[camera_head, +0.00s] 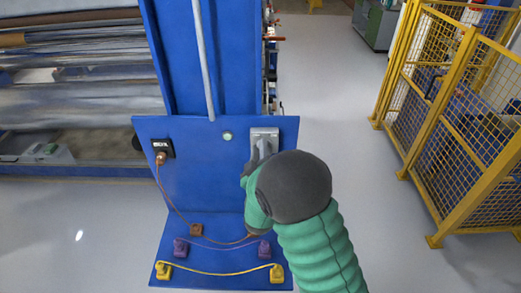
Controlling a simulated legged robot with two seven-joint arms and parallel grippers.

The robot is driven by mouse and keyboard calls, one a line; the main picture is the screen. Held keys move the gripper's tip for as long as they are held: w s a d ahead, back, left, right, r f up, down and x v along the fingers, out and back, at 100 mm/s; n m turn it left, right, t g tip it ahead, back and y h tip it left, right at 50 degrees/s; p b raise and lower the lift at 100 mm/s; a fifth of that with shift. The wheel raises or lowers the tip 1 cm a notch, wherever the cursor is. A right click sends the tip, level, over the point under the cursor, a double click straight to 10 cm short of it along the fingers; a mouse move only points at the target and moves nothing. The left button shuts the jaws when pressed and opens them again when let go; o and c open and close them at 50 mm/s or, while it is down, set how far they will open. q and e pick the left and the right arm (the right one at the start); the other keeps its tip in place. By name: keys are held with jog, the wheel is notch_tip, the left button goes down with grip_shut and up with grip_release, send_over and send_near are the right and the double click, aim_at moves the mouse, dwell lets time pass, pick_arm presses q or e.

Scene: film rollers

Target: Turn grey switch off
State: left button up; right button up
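The grey switch (265,133) is a light grey box on the upper right of the blue panel (205,190). My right arm, in a green sleeve with a dark round joint, reaches up from the bottom right. My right gripper (259,154) is at the lower part of the switch and covers some of it. I cannot tell whether it touches the switch or whether its fingers are apart. The switch's lever is not clearly visible. My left gripper is not in view.
A black socket (162,148) with a brown plug and cable is on the panel's left. A small round green light (227,136) sits left of the switch. Purple and yellow plugs with cables lie on the lower ledge. A yellow mesh fence (450,120) stands right, with clear floor between.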

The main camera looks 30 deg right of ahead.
jog(key=shift+o, duration=1.2)
jog(key=shift+w, duration=0.1)
jog(key=shift+a, duration=0.1)
jog(key=p+v, duration=1)
jog(key=v, duration=0.7)
jog(key=shift+w+f, duration=0.2)
